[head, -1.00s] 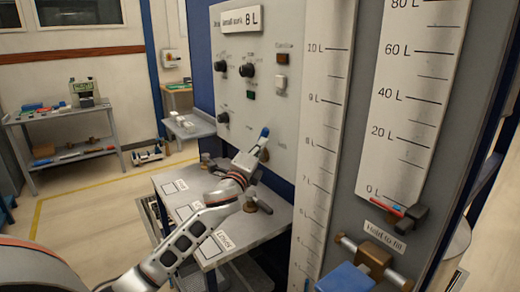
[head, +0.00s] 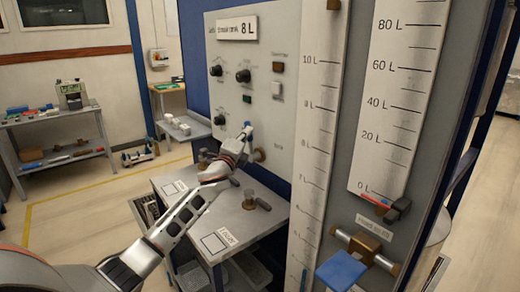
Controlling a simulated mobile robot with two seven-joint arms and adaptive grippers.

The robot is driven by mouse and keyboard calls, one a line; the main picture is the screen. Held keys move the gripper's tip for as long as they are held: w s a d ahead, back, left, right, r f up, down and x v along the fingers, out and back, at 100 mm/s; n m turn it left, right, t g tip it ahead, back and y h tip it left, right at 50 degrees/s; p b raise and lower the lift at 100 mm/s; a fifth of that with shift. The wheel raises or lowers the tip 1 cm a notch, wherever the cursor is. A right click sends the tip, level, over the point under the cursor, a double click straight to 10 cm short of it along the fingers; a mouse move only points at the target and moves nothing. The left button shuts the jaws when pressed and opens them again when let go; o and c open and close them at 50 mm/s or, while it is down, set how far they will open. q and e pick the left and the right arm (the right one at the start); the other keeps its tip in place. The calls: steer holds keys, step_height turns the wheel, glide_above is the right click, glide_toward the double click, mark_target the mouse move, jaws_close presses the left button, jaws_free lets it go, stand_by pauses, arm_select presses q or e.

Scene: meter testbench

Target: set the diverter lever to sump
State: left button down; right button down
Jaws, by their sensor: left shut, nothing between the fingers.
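The small lever with a blue tip (head: 248,127) on the grey panel looks like the diverter lever. A brown round fitting (head: 259,155) sits just below and to the right of the tip. My left gripper (head: 246,136) is shut and empty, its fingertips right at the lever's blue tip. I cannot tell whether they touch it. The gripper hides much of the lever's lower part, and the lettering beside it is too small to read. My right gripper is out of view.
Black knobs (head: 243,76) and buttons sit higher on the panel. A bench (head: 262,232) with a small brass fitting (head: 250,200) lies below my wrist. A tall scale (head: 316,150) and a blue-handled valve (head: 342,270) stand to the right.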

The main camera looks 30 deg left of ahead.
arm_select(q)
steer(key=shift+w+a+f, duration=0.1)
steer(key=shift+w+a, duration=0.2)
steer(key=shift+a, duration=0.4)
steer(key=shift+w+a+f, duration=0.1)
steer(key=shift+w+a, duration=0.2)
steer(key=shift+a, duration=0.35)
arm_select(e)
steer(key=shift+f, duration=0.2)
arm_select(q)
steer(key=shift+r, duration=0.1)
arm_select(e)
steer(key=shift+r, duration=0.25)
